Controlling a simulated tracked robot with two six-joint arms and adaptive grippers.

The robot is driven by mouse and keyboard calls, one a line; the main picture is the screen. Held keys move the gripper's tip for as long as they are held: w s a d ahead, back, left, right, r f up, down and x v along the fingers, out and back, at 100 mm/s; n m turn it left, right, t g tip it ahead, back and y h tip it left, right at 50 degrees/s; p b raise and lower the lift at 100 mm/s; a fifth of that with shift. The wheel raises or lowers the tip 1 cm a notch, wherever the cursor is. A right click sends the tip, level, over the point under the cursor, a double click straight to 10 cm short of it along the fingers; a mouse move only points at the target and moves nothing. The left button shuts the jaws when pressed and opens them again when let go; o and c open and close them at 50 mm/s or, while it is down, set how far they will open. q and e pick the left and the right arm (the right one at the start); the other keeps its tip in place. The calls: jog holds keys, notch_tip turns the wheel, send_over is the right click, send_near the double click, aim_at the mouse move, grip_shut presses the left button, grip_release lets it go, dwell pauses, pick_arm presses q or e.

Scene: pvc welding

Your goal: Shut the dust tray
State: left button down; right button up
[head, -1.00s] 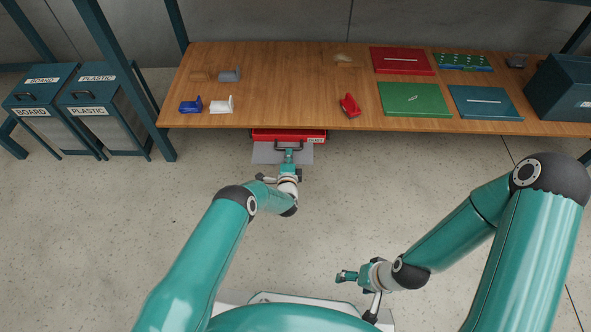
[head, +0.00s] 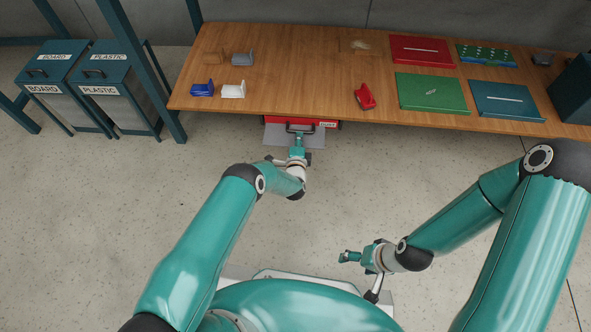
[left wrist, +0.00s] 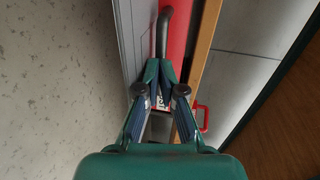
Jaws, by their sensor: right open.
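The dust tray (head: 328,125) has a red front with a small white label and a dark handle (head: 299,127). It sits under the front edge of the bench. My left gripper (head: 298,136) is at the handle. In the left wrist view, the fingers of my left gripper (left wrist: 160,70) are drawn together, with the end of the curved dark handle (left wrist: 163,35) between their tips; the red front (left wrist: 176,40) lies just beyond. Part of the handle and the label are hidden by the fingers. My right gripper (head: 349,257) is open and empty, low over the floor, well away from the tray.
A wooden bench (head: 290,85) overhangs the tray. It carries a red clamp-like piece (head: 365,96), blue and white pieces, and several coloured panels. A grey panel (head: 276,134) lies in front of the red front. Two labelled bins (head: 115,90) stand left. The floor between my arms is clear.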

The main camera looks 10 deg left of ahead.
pick_arm(q)
jog(key=p+v, duration=0.6)
jog(key=v, duration=0.7)
jog(key=w+a+r+n+g, duration=0.2)
jog(key=w+a+r+n, duration=0.1)
jog(key=a+r, duration=0.85)
jog(key=s+d+n+g+h, duration=0.35)
jog(key=s+n+g, duration=0.4)
jog(key=s, duration=0.85)
jog(key=s+d+n+g+h, duration=0.2)
jog(key=s+d+n+g, duration=0.35)
jog(key=s, duration=1.05)
notch_tip(320, 180, up, 32)
jog(key=a+n+p, duration=0.1)
jog(key=n+p, duration=0.2)
jog(key=p, duration=3)
jog(key=shift+s+f, duration=0.2)
jog(key=shift+s, duration=0.1)
jog(key=shift+a, duration=0.1)
